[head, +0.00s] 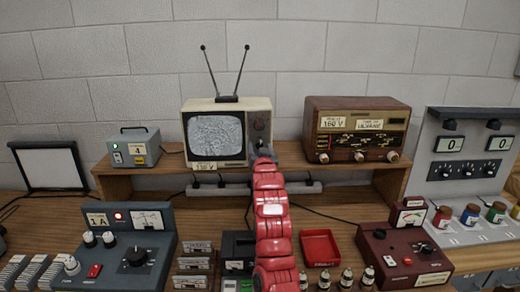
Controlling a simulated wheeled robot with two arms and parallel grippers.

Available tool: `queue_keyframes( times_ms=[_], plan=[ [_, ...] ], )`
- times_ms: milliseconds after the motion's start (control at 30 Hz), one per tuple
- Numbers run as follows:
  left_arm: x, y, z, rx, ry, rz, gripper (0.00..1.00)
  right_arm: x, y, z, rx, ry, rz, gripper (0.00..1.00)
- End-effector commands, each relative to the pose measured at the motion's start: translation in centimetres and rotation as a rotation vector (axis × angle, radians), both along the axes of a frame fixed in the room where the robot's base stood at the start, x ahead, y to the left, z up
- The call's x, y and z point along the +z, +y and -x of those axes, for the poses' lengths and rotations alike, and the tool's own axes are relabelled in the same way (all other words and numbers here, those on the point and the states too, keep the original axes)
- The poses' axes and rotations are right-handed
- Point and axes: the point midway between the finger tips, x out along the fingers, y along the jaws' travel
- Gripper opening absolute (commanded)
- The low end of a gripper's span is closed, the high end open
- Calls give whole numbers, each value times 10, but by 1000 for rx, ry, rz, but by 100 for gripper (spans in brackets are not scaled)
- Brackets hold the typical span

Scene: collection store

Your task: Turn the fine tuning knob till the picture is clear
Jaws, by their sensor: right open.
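A small cream television (228,132) with two antenna rods stands on the wooden shelf. Its screen (214,135) shows grey speckled noise and no clear picture. A dark control panel runs down the right side of its front, with a round knob (259,125) near the top. My right arm, red and segmented, reaches up from the bottom middle. My right gripper (262,152) is at the lower part of that panel, small in view. It is open and hides the lower controls; I cannot tell whether it touches a knob. My left gripper is not in view.
A wooden radio (355,130) stands right of the television, a grey box (134,148) left of it. A power strip (296,189) lies beneath the shelf. A blue-grey instrument (122,255), a red tray (320,247) and a dark red instrument (403,258) crowd the bench in front.

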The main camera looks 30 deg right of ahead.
Motion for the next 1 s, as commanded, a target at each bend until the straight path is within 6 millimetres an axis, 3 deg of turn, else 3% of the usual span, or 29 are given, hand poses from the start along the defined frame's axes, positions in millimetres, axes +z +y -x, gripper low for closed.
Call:
queue_keyframes(
  times_ms=[267,1000],
  plan=[
    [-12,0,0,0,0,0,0,-4,15,26,2,-3,-1,64],
    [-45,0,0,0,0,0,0,-4,78,138,0,0,0,64]
  ],
)
